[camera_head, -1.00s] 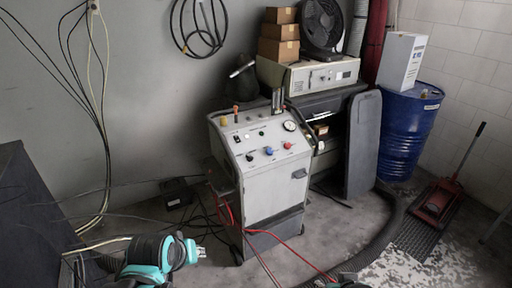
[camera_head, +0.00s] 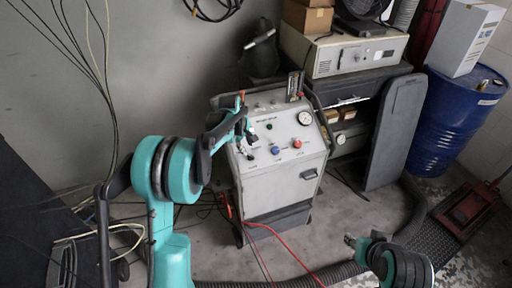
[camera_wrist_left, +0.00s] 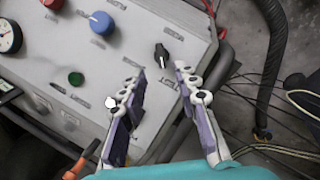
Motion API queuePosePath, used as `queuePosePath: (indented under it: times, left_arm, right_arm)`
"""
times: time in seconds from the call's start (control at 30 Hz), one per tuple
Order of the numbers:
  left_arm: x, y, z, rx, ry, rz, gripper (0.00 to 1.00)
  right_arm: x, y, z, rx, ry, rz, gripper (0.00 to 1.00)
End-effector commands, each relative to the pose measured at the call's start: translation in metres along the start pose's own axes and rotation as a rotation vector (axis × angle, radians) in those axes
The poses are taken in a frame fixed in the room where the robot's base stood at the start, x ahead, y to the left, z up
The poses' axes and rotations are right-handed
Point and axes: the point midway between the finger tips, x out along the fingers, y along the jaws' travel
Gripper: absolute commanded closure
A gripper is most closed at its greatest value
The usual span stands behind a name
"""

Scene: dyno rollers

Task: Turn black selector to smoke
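The black selector (camera_wrist_left: 162,55) is a small knob with a light pointer mark on the grey sloping panel of the machine (camera_head: 285,192). In the left wrist view it lies just beyond and between the fingertips of my left gripper (camera_wrist_left: 160,72), apart from them. The gripper is open and empty. In the head view my left gripper (camera_head: 243,128) hangs over the panel's left side and partly covers the selector's area. Labels by the selector are too small to read surely. My right gripper (camera_head: 350,241) is low at the right, away from the machine; its fingers are unclear.
The panel also has a blue knob (camera_wrist_left: 101,22), a red knob (camera_head: 297,143), a green button (camera_wrist_left: 76,78) and a gauge (camera_head: 305,118). Red cables (camera_head: 285,247) and a thick hose (camera_head: 330,272) lie on the floor. A blue barrel (camera_head: 455,125) stands right.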

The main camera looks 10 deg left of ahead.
Motion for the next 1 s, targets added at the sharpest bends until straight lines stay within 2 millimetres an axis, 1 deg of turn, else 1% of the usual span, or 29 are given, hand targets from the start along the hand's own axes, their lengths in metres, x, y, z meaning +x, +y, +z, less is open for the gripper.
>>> queuePosePath:
  times: [0.2, 0.3, 0.4, 0.57, 0.8, 0.87, 0.9, 0.93, 1.0]
  left_arm:
    - [0.038, -0.001, 0.0, 0.001, 0.001, 0.0, 0.69]
    - [0.053, -0.001, 0.0, 0.002, 0.001, 0.0, 0.69]
    - [0.064, -0.001, 0.0, 0.002, 0.001, 0.0, 0.69]
    - [0.072, 0.0, 0.0, 0.003, 0.001, 0.0, 0.69]
    - [0.072, 0.0, 0.0, 0.003, 0.001, 0.0, 0.69]
    - [0.072, 0.0, 0.0, 0.003, 0.001, 0.0, 0.85]
    - [0.072, 0.0, 0.0, 0.003, 0.001, 0.001, 0.95]
    - [0.072, 0.0, 0.0, 0.003, 0.001, 0.001, 1.0]
    - [0.072, 0.0, 0.0, 0.003, 0.001, 0.001, 1.0]
  right_arm:
    - [0.011, 0.0, 0.009, 0.0, 0.0, 0.0, 0.6]
    - [0.015, 0.0, 0.011, 0.0, 0.0, 0.0, 0.6]
    - [0.018, 0.0, 0.013, 0.0, 0.0, 0.0, 0.6]
    - [0.019, 0.0, 0.014, 0.0, 0.0, 0.0, 0.6]
    - [0.019, 0.0, 0.014, 0.0, 0.0, 0.0, 0.6]
    - [0.019, 0.0, 0.014, 0.0, 0.0, 0.0, 0.6]
    - [0.019, 0.0, 0.014, 0.0, 0.0, 0.0, 0.6]
    - [0.019, 0.0, 0.014, 0.0, 0.0, 0.0, 0.6]
    - [0.019, 0.0, 0.014, 0.0, 0.0, 0.0, 0.6]
